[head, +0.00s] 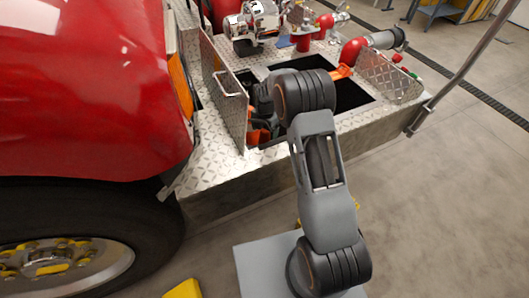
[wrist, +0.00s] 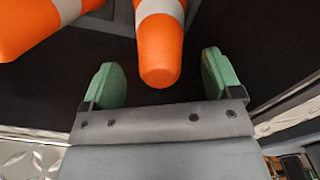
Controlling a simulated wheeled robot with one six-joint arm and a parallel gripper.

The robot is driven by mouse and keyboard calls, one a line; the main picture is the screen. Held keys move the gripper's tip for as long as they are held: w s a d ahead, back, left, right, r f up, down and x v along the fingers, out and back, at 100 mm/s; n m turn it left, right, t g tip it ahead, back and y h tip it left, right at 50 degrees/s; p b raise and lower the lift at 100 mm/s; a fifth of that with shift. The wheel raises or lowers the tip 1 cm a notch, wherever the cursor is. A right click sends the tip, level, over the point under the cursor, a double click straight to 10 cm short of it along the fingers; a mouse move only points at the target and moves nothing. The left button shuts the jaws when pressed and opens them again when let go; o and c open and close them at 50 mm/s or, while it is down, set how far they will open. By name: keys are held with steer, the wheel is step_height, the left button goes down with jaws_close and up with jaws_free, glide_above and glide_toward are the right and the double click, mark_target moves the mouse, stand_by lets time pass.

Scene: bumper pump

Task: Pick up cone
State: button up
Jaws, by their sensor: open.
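An orange cone (wrist: 160,50) with a white band points its rounded tip toward my gripper (wrist: 165,80) in the wrist view. The gripper is open, with one green pad on each side of the tip and a gap visible on both sides. A second orange and white cone (wrist: 30,25) lies to the left, outside the left pad. In the head view an orange piece (head: 343,72) shows at the far edge of the bumper's open well, and more orange shows low at its left side. My arm hides the gripper's fingertips there.
The cones are in a dark recess of the diamond-plate bumper (head: 215,160). A raised plate lid (head: 222,85) stands at its left and another (head: 388,75) at its right. Red pipe fittings (head: 352,50) stand behind. The red truck body (head: 85,90) is at the left.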

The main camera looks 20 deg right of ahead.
step_height(320, 180, down, 3)
steer(key=shift+f, duration=0.15)
steer(key=shift+c, duration=0.4)
steer(key=c, duration=1.3)
steer(key=shift+c, duration=0.5)
